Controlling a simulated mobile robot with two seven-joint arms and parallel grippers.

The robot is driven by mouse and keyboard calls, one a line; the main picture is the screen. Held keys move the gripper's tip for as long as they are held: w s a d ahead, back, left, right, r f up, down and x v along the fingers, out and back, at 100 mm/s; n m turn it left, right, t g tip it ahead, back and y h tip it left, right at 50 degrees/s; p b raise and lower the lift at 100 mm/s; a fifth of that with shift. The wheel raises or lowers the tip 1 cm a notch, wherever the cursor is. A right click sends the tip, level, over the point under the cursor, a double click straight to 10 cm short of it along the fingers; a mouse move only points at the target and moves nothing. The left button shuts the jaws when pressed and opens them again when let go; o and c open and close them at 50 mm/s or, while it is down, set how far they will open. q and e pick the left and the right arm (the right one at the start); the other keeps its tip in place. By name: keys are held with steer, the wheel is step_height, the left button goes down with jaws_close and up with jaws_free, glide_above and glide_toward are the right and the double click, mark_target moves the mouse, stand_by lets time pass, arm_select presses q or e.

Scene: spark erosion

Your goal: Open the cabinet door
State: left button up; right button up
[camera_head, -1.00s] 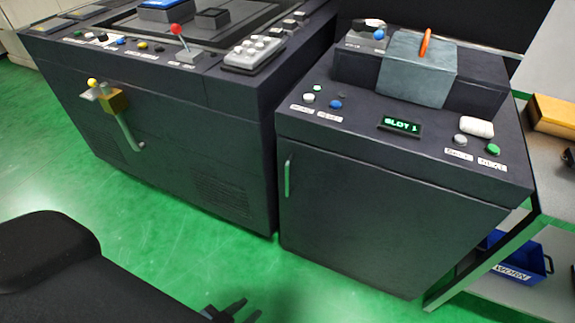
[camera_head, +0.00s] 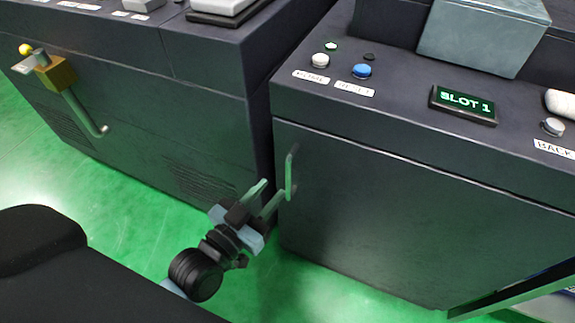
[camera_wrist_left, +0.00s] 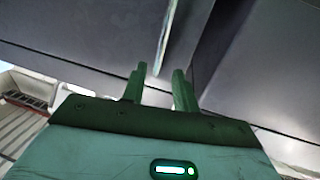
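The cabinet door (camera_head: 400,215) is the dark front panel of the right-hand cabinet, and it looks shut. Its slim, pale green upright handle (camera_head: 289,174) is at the door's upper left. My left gripper (camera_head: 273,190) is open and empty, with its fingertips just left of and below the handle. In the left wrist view, the handle (camera_wrist_left: 163,40) runs upright beyond the gap between the two spread fingers (camera_wrist_left: 160,76). I cannot tell whether a fingertip touches it. My right gripper is not in view.
A larger dark machine (camera_head: 150,110) stands at the left, with a lever (camera_head: 85,112) on its front. The cabinet top carries a blue button (camera_head: 361,71) and a "SLOT 1" display (camera_head: 464,105). Green floor (camera_head: 110,195) is clear before both.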

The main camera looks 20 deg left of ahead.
mark_target(287, 173)
arm_select(q)
steer(key=shift+b+x, duration=0.6)
steer(key=shift+x, duration=3.25)
jaws_close()
